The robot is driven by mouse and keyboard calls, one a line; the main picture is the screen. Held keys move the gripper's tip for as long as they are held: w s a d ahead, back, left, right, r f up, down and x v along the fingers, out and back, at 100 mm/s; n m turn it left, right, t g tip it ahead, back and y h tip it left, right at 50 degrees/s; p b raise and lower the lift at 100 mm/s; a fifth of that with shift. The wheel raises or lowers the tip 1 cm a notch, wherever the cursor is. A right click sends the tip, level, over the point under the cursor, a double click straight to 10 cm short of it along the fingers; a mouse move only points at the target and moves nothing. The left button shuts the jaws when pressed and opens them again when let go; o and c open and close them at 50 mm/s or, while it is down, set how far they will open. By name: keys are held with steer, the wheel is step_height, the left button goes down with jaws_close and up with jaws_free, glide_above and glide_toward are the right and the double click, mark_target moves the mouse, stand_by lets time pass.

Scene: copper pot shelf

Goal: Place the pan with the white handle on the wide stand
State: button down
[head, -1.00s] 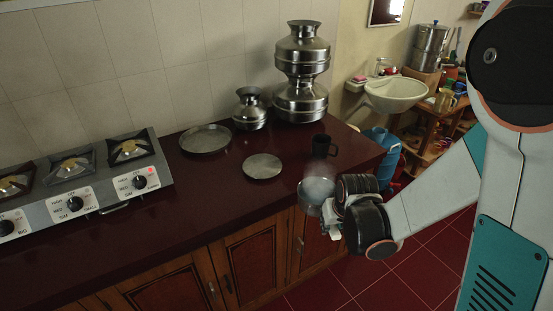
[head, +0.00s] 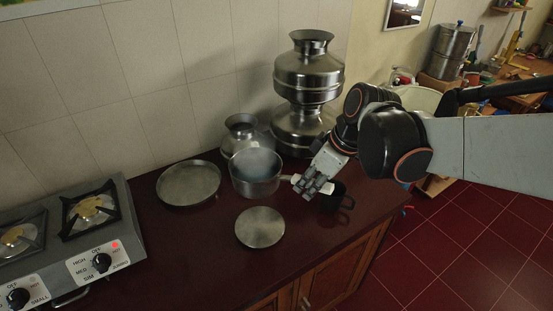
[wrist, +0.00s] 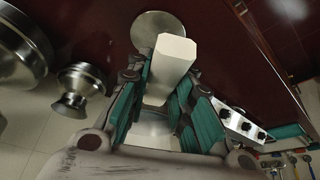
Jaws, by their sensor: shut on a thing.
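A grey metal pan (head: 255,172) with a white handle (head: 296,180) is in my gripper (head: 313,184). My gripper is shut on the handle, which also shows between the fingers in the wrist view (wrist: 172,52). The pan is roughly level over the counter; I cannot tell its exact height. A wide, round, rimmed metal plate (head: 188,183), the widest flat piece, lies just left of the pan. A smaller round metal disc (head: 260,227) lies in front of the pan; it appears at the top of the wrist view (wrist: 158,28).
A small metal pot (head: 240,130) stands behind the pan, with tall stacked metal vessels (head: 308,75) to its right. A black mug (head: 332,198) is below my gripper. The stove (head: 85,235) is at left. The dark counter (head: 190,240) is clear at the front.

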step_height(320, 180, down, 20)
steer(key=b, duration=0.6)
steer(key=shift+r+b, duration=0.25)
steer(key=shift+b, duration=0.05)
steer(key=c, duration=1.4)
jaws_free()
steer(key=shift+s+r, duration=0.1)
steer(key=shift+r, duration=0.05)
steer(key=p+v, duration=0.4)
steer(key=v, duration=0.7)
steer(key=shift+s+d+r+m+t+h, duration=0.65)
steer(key=shift+s+d+r+m+t, duration=0.15)
steer(key=shift+s+d+r+m, duration=1.1)
steer(key=shift+s+d+r+m+t+h, duration=0.75)
steer(key=shift+s+d+r+m, duration=0.8)
steer(key=shift+m, duration=0.55)
steer(key=shift+s+d+r+m+t+h, duration=0.6)
steer(key=shift+s+d+r+m+t, duration=0.25)
steer(key=shift+s+d+r+m, duration=0.9)
steer(key=shift+s+d+f+m, duration=0.1)
steer(key=shift+s+f+m, duration=0.05)
steer(key=shift+f+m, duration=0.1)
